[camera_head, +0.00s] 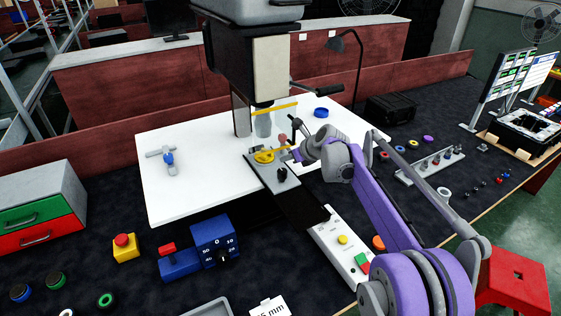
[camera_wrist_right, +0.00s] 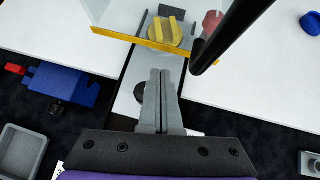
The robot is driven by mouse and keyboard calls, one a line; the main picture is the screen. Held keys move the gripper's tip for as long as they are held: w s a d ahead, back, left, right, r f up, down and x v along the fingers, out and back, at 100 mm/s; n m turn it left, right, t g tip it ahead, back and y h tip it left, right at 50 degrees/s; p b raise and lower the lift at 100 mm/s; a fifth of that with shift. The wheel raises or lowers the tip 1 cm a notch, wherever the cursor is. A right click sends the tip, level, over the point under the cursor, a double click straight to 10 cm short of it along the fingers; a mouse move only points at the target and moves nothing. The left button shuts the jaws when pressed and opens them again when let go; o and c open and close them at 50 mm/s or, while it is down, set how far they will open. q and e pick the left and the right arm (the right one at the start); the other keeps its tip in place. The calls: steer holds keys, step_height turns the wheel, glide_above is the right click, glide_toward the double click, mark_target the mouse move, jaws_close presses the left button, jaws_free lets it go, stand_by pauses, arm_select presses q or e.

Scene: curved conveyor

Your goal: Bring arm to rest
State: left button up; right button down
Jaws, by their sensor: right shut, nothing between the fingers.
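My right arm comes in from the right in the head view, with purple and grey links. Its right gripper (camera_head: 292,154) is near the drill-press-like machine (camera_head: 270,68), over the front of the white board (camera_head: 190,185). In the wrist view the right gripper's fingers (camera_wrist_right: 161,75) are together with nothing between them. They point toward a yellow part (camera_wrist_right: 165,30) on the machine's grey base, and appear apart from it. That yellow part (camera_head: 264,156) also shows in the head view. My left gripper is not in view.
A yellow-edged clear guard (camera_wrist_right: 150,43) and a dark lever (camera_wrist_right: 225,40) are close to the gripper. A blue control box (camera_head: 214,240) and a switch panel (camera_head: 343,243) stand in front. A drawer unit (camera_head: 40,208) is at left.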

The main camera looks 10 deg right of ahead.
steer(key=shift+s+d+r, duration=0.2)
steer(key=shift+r, duration=0.1)
steer(key=s+d+n+g+h, duration=0.2)
steer(key=s+n, duration=1.3)
steer(key=s, duration=0.8)
steer(key=s+d+f+n+h, duration=0.1)
steer(key=s+f+n, duration=0.4)
steer(key=s, duration=0.6)
steer(key=s+d+f+n+h, duration=0.2)
steer(key=s+f+n, duration=0.4)
steer(key=s+n, duration=0.3)
steer(key=shift+s+d+f+n+g, duration=0.2)
steer(key=shift+s+n+g, duration=0.1)
steer(key=shift+s, duration=0.65)
